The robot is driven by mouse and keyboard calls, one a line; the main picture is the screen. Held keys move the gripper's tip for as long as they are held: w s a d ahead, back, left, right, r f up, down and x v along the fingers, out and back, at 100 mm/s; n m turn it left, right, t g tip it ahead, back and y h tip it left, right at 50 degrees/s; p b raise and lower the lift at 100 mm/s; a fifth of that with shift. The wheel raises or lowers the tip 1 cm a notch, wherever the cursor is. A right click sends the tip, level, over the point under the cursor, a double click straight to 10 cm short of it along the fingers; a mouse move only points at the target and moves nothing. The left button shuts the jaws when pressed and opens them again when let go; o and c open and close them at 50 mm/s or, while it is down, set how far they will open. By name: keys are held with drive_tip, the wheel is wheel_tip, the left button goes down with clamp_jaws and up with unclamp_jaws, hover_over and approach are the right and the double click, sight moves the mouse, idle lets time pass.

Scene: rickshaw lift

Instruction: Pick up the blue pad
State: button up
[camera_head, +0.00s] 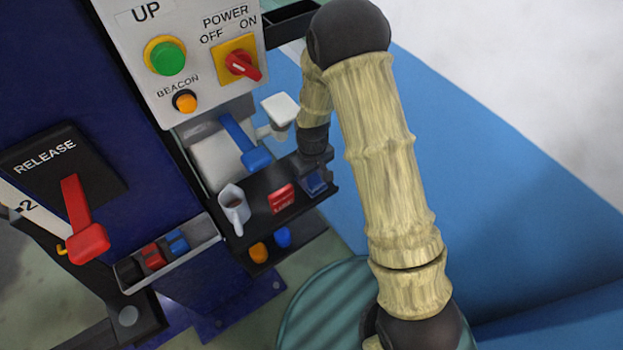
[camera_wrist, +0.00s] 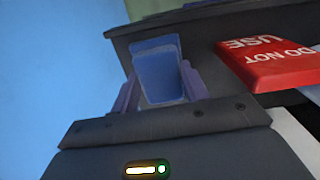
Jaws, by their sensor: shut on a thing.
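The blue pad (camera_head: 315,182) is on the right part of the dark shelf (camera_head: 262,232), just below my gripper in the head view. My gripper (camera_wrist: 160,92) is shut on the pad, one finger on each side. In the head view the fingertips are too small to make out clearly. I cannot tell whether the pad touches the shelf.
A red "DO NOT USE" tag (camera_head: 281,198) lies close left of the pad, also in the wrist view (camera_wrist: 270,62). A blue lever (camera_head: 245,145) and a white-topped part (camera_head: 280,110) rise behind.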

sight(313, 178)
drive_tip(key=shift+r, duration=0.8)
wheel_tip(313, 178, up, 2)
drive_tip(key=shift+s+d+b, duration=0.1)
drive_tip(key=shift+d+b, duration=0.05)
drive_tip(key=shift+b, duration=0.35)
drive_tip(key=s+d+b, duration=0.4)
drive_tip(key=s+d, duration=0.8)
drive_tip(key=s, duration=0.1)
drive_tip(key=shift+s, duration=0.1)
drive_tip(key=o, duration=0.4)
drive_tip(key=shift+c, duration=1.4)
